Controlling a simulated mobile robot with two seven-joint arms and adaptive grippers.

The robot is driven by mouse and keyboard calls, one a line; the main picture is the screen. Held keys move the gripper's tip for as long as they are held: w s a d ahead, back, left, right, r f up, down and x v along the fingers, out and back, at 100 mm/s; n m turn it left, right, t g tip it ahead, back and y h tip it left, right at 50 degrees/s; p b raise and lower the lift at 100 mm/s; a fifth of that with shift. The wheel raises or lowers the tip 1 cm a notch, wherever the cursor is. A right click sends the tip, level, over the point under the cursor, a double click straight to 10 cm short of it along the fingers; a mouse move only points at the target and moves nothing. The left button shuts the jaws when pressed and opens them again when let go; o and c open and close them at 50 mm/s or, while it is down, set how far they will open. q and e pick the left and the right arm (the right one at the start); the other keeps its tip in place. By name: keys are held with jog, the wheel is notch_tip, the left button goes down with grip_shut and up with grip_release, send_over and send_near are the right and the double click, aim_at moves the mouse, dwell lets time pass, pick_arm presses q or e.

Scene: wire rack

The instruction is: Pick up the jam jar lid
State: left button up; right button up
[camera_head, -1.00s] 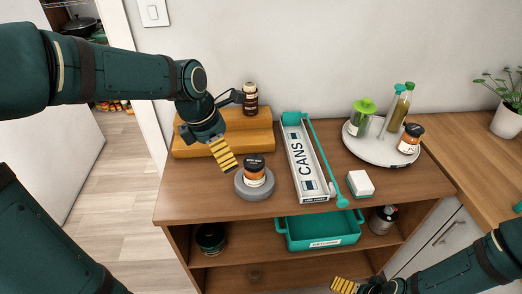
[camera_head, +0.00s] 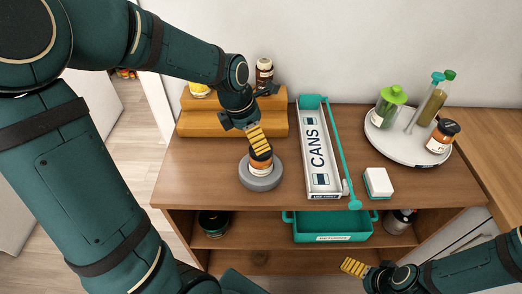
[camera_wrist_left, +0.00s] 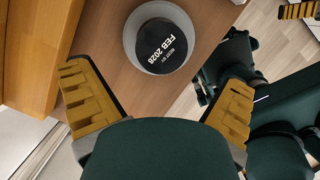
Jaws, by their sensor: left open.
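The jam jar (camera_head: 261,168) has an orange label and stands upright on a round grey base (camera_head: 260,184) on the wooden top. Its black lid (camera_head: 263,156) is partly hidden by my finger in the head view. In the left wrist view the lid (camera_wrist_left: 162,46) shows from above, with white "BEST BY FEB 2028" print. My left gripper (camera_head: 259,140) is open, just over the jar; in the left wrist view its fingers (camera_wrist_left: 157,78) are spread wide, with nothing between them. Contact with the lid cannot be told. My right gripper (camera_head: 355,268) is low at the front right.
A wooden step riser (camera_head: 228,123) with jars stands behind the left gripper. The long CANS tray (camera_head: 322,184) lies right of the jar, then a white-topped block (camera_head: 378,182). A round turntable (camera_head: 399,151) holds bottles and another black-lidded jar (camera_head: 443,136). A teal bin (camera_head: 334,226) sits below.

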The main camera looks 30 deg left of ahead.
pick_arm(q)
jog(key=b+x, duration=0.1)
jog(key=x, duration=0.4)
jog(key=shift+d+f, duration=0.15)
jog(key=c, duration=0.8)
